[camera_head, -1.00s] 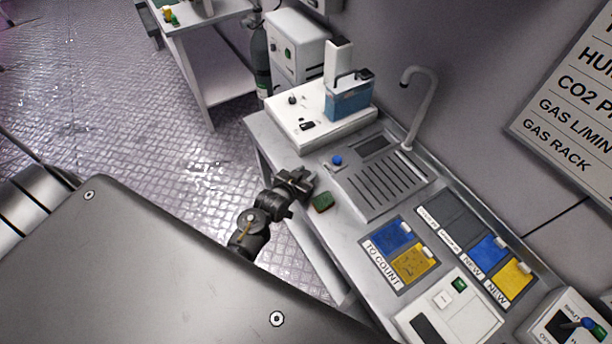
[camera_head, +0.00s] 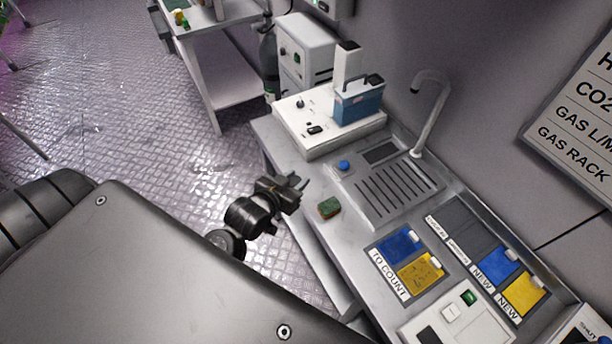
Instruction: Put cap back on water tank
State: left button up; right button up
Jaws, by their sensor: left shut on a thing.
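The water tank (camera_head: 357,104) is a blue box with a dark handle on top. It stands upright on the white machine (camera_head: 322,126) at the back of the counter. My left gripper (camera_head: 300,188) is at the counter's left edge, left of the green sponge and well in front of the tank. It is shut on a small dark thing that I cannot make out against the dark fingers. My right gripper is not in view.
The green sponge (camera_head: 329,207) lies near the counter edge. The floor on the left is clear.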

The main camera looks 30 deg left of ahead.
aim_at(296, 180)
pick_arm(q)
jog(key=shift+b+v, duration=0.35)
jog(key=shift+v, duration=2.35)
jog(key=shift+w+d, duration=0.1)
jog(key=w+d+r+b, duration=0.1)
jog(key=w+d+r, duration=0.1)
jog(key=w+r, duration=0.6)
jog(key=w+d+r+b, duration=0.1)
jog(key=w+d+r, duration=0.1)
jog(key=w+r, duration=0.6)
jog(key=shift+r+n+y, duration=0.3)
jog(key=shift+r+y, duration=0.1)
jog(key=shift+r, duration=2.7)
jog(key=shift+d, duration=0.2)
